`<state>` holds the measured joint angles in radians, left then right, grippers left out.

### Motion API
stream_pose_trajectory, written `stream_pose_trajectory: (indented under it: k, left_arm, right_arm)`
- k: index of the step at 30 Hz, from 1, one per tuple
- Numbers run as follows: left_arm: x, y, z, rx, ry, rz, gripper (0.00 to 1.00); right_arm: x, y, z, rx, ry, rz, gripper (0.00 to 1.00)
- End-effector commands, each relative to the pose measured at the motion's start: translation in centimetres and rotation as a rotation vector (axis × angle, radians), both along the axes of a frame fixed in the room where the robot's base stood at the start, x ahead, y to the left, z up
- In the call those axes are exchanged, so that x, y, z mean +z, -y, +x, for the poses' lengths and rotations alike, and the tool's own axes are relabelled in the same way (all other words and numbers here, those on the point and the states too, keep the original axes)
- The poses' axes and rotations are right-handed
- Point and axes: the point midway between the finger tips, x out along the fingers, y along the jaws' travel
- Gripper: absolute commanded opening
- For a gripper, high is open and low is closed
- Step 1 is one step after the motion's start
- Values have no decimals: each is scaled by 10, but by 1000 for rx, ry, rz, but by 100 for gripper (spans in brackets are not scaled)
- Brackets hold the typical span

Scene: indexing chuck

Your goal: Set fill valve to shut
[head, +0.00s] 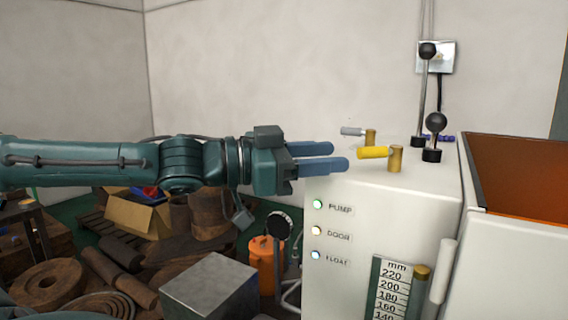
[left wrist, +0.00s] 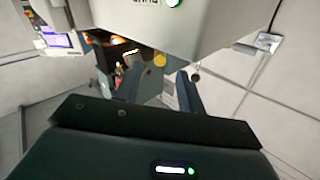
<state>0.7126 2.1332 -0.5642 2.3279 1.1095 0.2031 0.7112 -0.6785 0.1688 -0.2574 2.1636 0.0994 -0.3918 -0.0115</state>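Two short lever handles sit on brass stems on top of the white cabinet (head: 330,275): a yellow one (head: 373,152) in front and a grey one (head: 352,131) behind it. Both point left. No label shows which is the fill valve. My left gripper (head: 338,157) is open and empty, just left of the yellow handle's end, with its fingers pointing at it. In the left wrist view the yellow handle's end (left wrist: 160,58) shows beyond and between the spread fingers (left wrist: 147,80); I see no contact. My right gripper is not in view.
Two tall black-knobbed levers (head: 436,122) stand behind the yellow handle. The cabinet front has PUMP, DOOR and FLOAT lights (head: 317,231) and a millimetre scale (head: 390,290). An orange-lined bin (head: 520,170) is at right. A metal block (head: 210,285) and clutter lie below my left arm.

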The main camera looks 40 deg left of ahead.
Motion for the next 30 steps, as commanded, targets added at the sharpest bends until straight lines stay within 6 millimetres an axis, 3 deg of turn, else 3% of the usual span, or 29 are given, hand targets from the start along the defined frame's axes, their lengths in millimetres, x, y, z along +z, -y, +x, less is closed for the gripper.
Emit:
stream_pose_trajectory:
  k: [6, 14, 23, 26, 30]
  left_arm:
    - [1, -17, -27, 5, 1, 3, 39]
    - [0, -28, -45, 1, 0, 0, 39]
    - [0, -28, -47, 0, 0, 0, 39]
    - [-1, -27, -45, -3, 4, 8, 31]
    - [-4, -12, -29, -23, 69, 120, 20]
  right_arm:
    - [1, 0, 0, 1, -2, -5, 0]
    - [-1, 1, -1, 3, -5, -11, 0]
    - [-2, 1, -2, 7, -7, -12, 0]
    - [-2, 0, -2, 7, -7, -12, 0]
    - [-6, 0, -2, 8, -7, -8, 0]
